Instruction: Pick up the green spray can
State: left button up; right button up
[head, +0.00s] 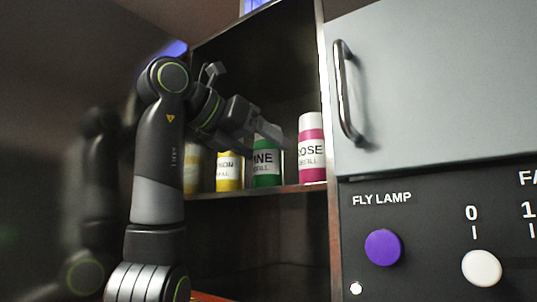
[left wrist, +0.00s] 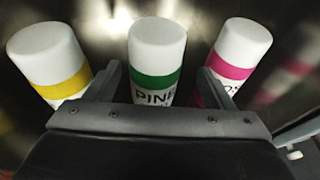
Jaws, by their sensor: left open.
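The green spray can (head: 266,170) stands upright on the cabinet shelf, with a white cap and a white label that partly shows "PINE". In the head view my left gripper (head: 268,135) is in front of its upper part and hides the cap. In the left wrist view the green can (left wrist: 157,50) stands between the two open fingers of my left gripper (left wrist: 160,86), at their far side. I cannot tell whether the fingers touch it. My right gripper is not in view.
A yellow can (head: 229,172) stands left of the green one, a pink can (head: 312,150) close on its right. Another can is partly hidden behind my arm. The shelf (head: 255,190) is narrow. A grey cabinet door (head: 435,80) with a handle and a knob panel (head: 430,230) are at the right.

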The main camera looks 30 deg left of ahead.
aim_at(275, 156)
pick_arm(q)
jog(key=shift+w+p, duration=0.4)
jog(key=shift+w, duration=0.1)
jog(key=p+x, duration=0.1)
jog(key=x, duration=0.2)
jog(key=shift+w+a+f, duration=0.1)
jog(key=shift+w+a, duration=0.05)
jog(key=shift+w+f, duration=0.2)
jog(key=shift+w, duration=0.15)
jog(key=shift+s, duration=0.2)
jog(key=shift+c, duration=0.6)
jog(key=shift+s+r, duration=0.1)
jog(key=shift+c, duration=1.3)
jog(key=c, duration=0.8)
jog(key=shift+c, duration=0.2)
jog(key=shift+r, duration=0.15)
